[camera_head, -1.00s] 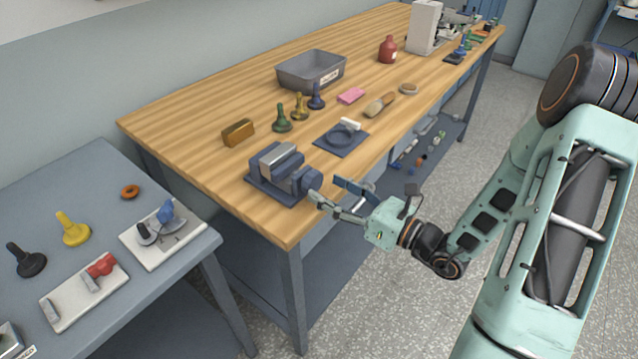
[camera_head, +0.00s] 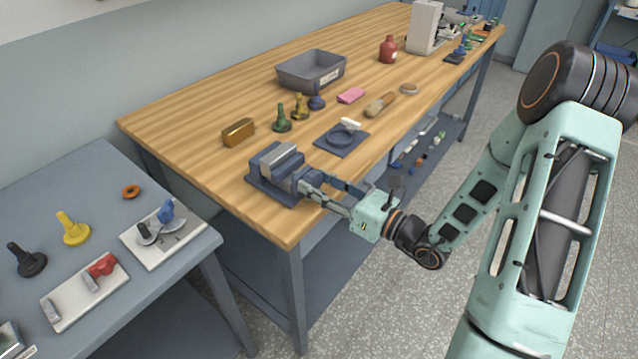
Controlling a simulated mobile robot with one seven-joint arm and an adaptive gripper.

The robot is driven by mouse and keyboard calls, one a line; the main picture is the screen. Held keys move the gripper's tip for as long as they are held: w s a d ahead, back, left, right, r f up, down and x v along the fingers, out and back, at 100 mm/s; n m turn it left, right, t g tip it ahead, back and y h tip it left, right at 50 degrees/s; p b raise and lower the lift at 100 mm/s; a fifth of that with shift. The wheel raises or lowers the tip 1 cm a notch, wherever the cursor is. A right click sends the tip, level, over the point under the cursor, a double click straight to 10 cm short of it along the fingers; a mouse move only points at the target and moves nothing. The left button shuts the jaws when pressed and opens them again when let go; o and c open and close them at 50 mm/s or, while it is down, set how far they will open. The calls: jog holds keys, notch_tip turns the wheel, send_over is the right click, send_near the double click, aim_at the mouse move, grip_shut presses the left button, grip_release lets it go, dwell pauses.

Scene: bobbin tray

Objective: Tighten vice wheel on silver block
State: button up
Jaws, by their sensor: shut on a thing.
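The blue vice (camera_head: 262,184) stands near the front edge of the wooden bench. The silver block (camera_head: 280,158) sits in the vice, between its jaws. The vice wheel (camera_head: 299,178) is on the vice's right side, mostly covered by my fingers. My gripper (camera_head: 312,186) reaches in from the right, level with the wheel, and is shut on it. The wheel's turn angle and any gap between jaws and block are too small to tell.
A brass block (camera_head: 238,132), several coloured knobs, a brush (camera_head: 379,104) and a grey bin (camera_head: 331,71) are farther back. A grey side table (camera_head: 100,230) stands at the left.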

jog(key=shift+r+p, duration=0.1)
jog(key=shift+p, duration=0.2)
jog(key=m+p, duration=0.3)
jog(key=shift+d+r+m, duration=0.1)
jog(key=shift+m, duration=0.2)
jog(key=shift+w+f+m+p, duration=0.1)
jog(key=shift+f+m+p, duration=0.1)
jog(key=shift+m+p, duration=1.55)
jog(key=shift+f+m, duration=0.1)
jog(key=shift+m, duration=0.15)
jog(key=o, duration=1.2)
jog(key=shift+c, duration=0.2)
jog(key=v, duration=1.2)
